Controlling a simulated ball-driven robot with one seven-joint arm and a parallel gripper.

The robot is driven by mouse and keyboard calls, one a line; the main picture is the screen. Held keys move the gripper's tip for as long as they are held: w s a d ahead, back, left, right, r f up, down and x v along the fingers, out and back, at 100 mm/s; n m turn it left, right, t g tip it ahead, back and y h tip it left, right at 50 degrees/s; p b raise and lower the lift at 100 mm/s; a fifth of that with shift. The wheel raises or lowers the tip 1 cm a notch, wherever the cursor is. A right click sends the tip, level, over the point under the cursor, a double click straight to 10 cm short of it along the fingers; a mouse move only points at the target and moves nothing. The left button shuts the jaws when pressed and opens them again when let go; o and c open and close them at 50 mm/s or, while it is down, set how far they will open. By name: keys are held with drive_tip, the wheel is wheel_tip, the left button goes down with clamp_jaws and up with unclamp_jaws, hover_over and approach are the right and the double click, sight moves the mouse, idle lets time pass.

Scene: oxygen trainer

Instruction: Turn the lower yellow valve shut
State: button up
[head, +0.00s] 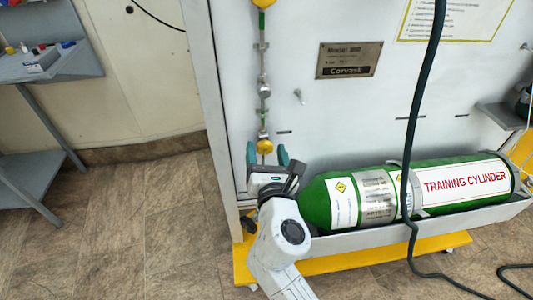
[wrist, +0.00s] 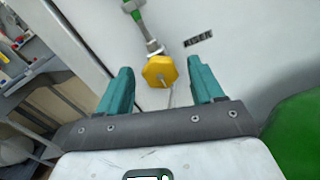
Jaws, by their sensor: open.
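The lower yellow valve (head: 264,146) sits at the bottom end of the vertical pipe on the grey panel, in the left part of the panel. In the wrist view it is a yellow, many-sided knob (wrist: 160,71) on a pipe with a green band. My gripper (head: 267,154) is just below the valve, its teal fingers pointing up towards it. In the wrist view my gripper (wrist: 160,80) is open, with the knob showing between the two fingertips. I cannot tell whether the fingers touch the knob. Another yellow valve (head: 263,3) is at the top of the same pipe.
A green training cylinder (head: 345,200) lies in a tray to the right of my gripper. A dark hose (head: 414,120) hangs down in front of the panel. A grey bench (head: 45,67) stands at the left. The tiled floor between bench and panel is clear.

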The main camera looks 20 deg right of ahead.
drive_tip(key=c, duration=1.1)
drive_tip(key=shift+o, duration=0.2)
drive_tip(key=shift+m, duration=0.3)
drive_tip(key=m+b, duration=0.1)
drive_tip(key=m, duration=0.4)
drive_tip(key=shift+f, duration=0.1)
drive_tip(key=m+b, duration=0.1)
drive_tip(key=m, duration=0.4)
drive_tip(key=shift+d+b, duration=0.1)
drive_tip(key=shift+b, duration=0.25)
drive_tip(key=o, duration=1.1)
drive_tip(key=shift+c, duration=0.2)
